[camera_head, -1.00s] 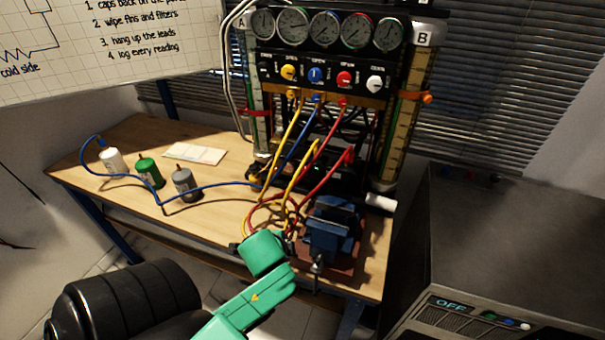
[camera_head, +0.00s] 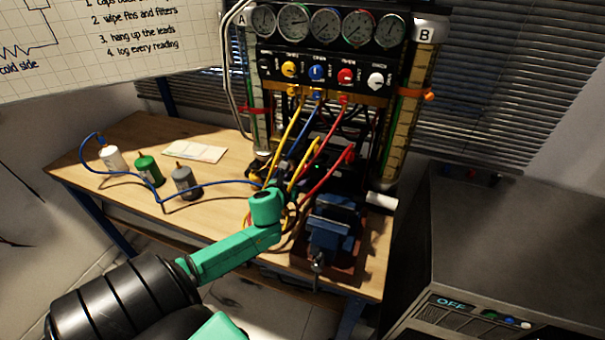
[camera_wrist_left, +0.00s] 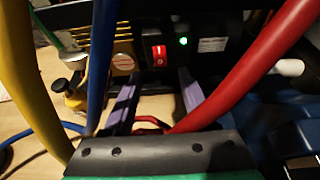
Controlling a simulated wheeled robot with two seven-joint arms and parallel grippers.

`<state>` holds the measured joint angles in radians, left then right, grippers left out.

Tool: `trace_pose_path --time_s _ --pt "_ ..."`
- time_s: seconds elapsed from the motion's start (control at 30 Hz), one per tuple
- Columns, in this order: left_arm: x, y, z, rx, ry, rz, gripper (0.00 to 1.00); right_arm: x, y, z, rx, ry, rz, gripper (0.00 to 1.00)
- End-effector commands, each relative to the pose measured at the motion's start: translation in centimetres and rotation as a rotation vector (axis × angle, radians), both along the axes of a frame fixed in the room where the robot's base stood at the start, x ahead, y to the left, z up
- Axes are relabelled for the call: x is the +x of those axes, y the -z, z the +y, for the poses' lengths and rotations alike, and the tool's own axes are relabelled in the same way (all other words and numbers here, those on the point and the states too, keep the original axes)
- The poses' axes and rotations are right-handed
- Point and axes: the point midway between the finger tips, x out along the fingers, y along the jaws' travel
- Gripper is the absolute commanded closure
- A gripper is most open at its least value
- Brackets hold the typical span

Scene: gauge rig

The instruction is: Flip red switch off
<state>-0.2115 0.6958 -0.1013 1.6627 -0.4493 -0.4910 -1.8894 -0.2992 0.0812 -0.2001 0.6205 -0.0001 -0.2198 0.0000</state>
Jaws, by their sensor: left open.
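The red switch (camera_wrist_left: 158,54) sits on a black panel in the left wrist view, beside a lit green lamp (camera_wrist_left: 183,41). I cannot tell its rocker position. My left gripper (camera_wrist_left: 157,90) is open and empty, its two purple fingers apart and pointing at the panel, below the switch and apart from it as far as I can see. In the head view my green left wrist (camera_head: 267,208) is at the table's front, left of the blue vise; the fingers and the switch cannot be made out there. My right gripper is not in view.
Yellow (camera_wrist_left: 32,75), blue (camera_wrist_left: 102,60) and red (camera_wrist_left: 255,65) hoses hang around the left gripper. The blue vise (camera_head: 332,228) stands right of my wrist. Several bottles, one of them green (camera_head: 150,170), stand on the table's left. The gauge panel (camera_head: 325,28) rises behind.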

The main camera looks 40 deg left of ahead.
Motion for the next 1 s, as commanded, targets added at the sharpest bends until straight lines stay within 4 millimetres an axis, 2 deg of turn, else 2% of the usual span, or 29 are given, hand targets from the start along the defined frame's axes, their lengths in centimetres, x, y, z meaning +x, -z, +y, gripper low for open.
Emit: trace_pose_path --time_s 0.1,0.23,0.37,0.57,0.63,0.73,0.9,1.0 --pt "2.5 1.0 0.8 -0.002 -0.002 -0.004 0.43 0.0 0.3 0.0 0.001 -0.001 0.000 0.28" --pt "4.3 1.9 1.5 -0.002 -0.003 -0.002 0.43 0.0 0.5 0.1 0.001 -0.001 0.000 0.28" --pt "5.1 2.3 1.7 -0.002 -0.001 -0.001 0.43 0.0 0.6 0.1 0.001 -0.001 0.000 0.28" --pt "5.1 2.3 1.7 -0.001 0.001 0.000 0.43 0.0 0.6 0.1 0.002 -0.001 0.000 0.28" --pt "5.1 2.3 1.7 -0.001 0.001 0.000 0.62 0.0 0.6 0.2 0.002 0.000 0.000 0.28" --pt "5.1 2.3 1.7 -0.002 -0.001 -0.001 1.00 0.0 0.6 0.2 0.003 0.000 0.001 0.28" --pt "5.1 2.4 1.7 -0.001 -0.001 -0.002 1.00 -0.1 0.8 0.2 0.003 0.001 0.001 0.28" --pt "5.1 3.0 1.8 0.007 -0.001 -0.021 1.00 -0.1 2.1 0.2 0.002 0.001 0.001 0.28"
